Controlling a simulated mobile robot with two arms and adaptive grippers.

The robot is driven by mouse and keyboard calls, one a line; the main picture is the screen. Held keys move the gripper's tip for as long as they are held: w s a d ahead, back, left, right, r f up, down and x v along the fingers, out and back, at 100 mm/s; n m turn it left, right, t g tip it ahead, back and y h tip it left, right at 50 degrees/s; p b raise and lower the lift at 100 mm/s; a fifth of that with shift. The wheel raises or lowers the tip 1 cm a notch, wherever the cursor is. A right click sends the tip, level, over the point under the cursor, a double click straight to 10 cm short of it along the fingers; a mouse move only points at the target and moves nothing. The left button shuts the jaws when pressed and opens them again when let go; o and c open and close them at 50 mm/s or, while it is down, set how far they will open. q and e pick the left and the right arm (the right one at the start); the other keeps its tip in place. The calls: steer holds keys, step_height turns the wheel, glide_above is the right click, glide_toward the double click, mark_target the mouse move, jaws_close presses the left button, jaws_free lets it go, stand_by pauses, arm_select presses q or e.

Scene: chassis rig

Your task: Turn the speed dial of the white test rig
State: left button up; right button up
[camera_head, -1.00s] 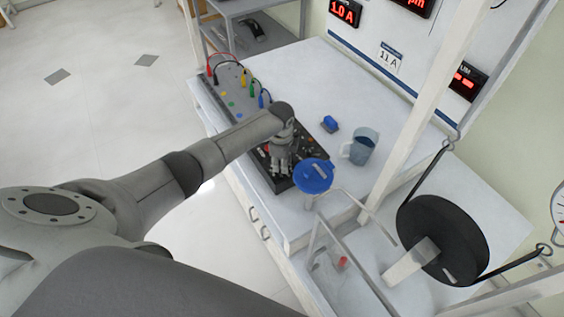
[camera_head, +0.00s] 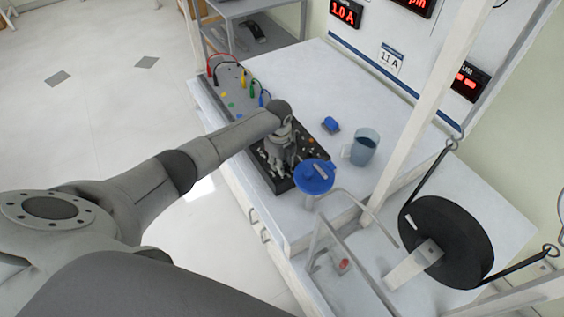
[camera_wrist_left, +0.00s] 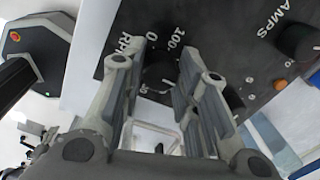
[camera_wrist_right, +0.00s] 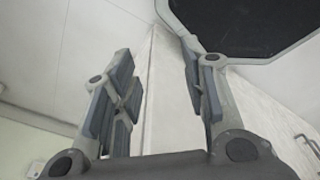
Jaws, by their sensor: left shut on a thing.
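The white test rig (camera_head: 300,80) carries a dark sloped control panel (camera_head: 316,140). In the left wrist view the speed dial (camera_wrist_left: 160,73) is a round black knob beside the RPM lettering, with scale marks around it. My left gripper (camera_head: 278,165) is over the panel in the head view and hides the dial there. In the left wrist view its fingers (camera_wrist_left: 155,85) stand on either side of the dial, shut on it. My right gripper (camera_wrist_right: 160,85) shows only in its own wrist view, with its fingers apart and nothing between them.
A black wheel (camera_head: 460,245) and white posts are at the right. Coloured leads (camera_head: 243,79) rise at the panel's far end.

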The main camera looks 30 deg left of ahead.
arm_select(q)
steer(key=o, duration=1)
steer(key=r, duration=1.2)
steer(key=shift+s+a, duration=0.1)
steer(key=shift+s, duration=0.3)
